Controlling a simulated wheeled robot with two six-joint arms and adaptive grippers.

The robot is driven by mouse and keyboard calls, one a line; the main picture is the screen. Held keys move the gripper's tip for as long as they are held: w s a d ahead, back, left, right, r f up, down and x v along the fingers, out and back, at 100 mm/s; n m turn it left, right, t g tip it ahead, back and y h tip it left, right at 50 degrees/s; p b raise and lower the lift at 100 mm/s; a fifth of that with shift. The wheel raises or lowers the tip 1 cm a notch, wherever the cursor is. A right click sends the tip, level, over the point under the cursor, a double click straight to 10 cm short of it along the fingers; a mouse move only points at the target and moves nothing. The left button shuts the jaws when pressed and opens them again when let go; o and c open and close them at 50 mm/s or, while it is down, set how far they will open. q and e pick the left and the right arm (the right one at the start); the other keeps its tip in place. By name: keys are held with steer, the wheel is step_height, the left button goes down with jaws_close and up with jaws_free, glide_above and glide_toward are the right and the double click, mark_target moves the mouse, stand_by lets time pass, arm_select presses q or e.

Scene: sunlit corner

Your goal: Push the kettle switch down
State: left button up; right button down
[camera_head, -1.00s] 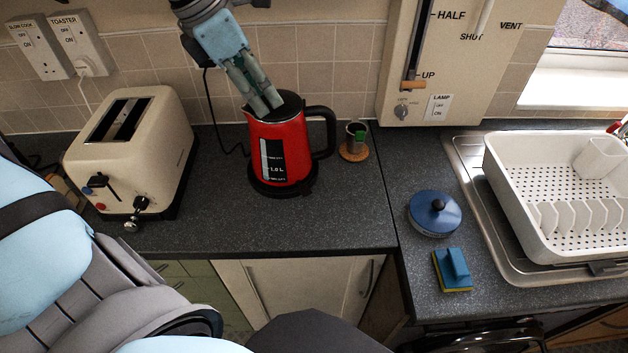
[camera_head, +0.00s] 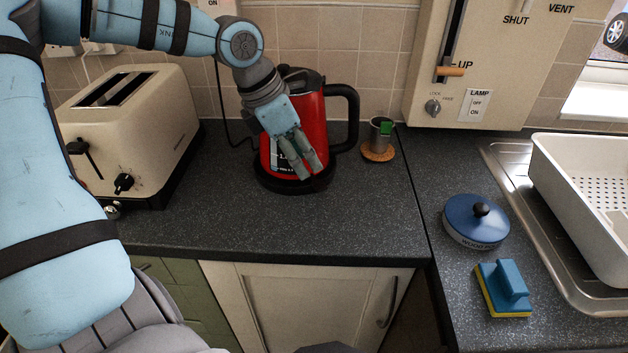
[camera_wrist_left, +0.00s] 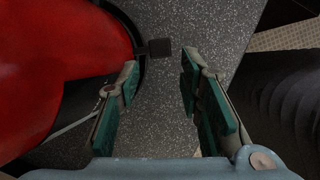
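The red kettle (camera_head: 310,108) stands upright on its black base (camera_head: 268,181) on the counter, its black handle to the right. My left gripper (camera_head: 302,172) points down in front of the kettle's lower body, close to the base. In the left wrist view the kettle (camera_wrist_left: 50,60) fills the left side. A small black tab, which looks like the kettle switch (camera_wrist_left: 159,47), sticks out from the base just beyond and between my fingertips (camera_wrist_left: 160,68). The fingers are apart with nothing between them. In the head view the gripper hides the switch. My right gripper is out of view.
A cream toaster (camera_head: 150,130) stands left of the kettle. A metal cup (camera_head: 379,132) on a cork coaster (camera_head: 376,154) is to its right. The counter in front of the kettle is clear.

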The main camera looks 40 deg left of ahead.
mark_target(317, 186)
arm_select(q)
steer(key=x, duration=0.6)
steer(key=shift+f+b, duration=0.15)
steer(key=shift+b, duration=0.15)
jaws_close()
steer(key=y+b, duration=0.1)
steer(key=b, duration=0.1)
steer(key=f+b, duration=0.1)
steer(key=b, duration=0.2)
steer(key=shift+s+d+f+t+y+b, duration=0.1)
steer(key=shift+d+f+t+y+b, duration=0.1)
steer(key=shift+f+t+y+b, duration=0.15)
steer(key=shift+s+d+r+m+y+p, duration=0.1)
steer(key=shift+d+r+m+y+p, duration=0.05)
steer(key=shift+r+m+y+p, duration=0.15)
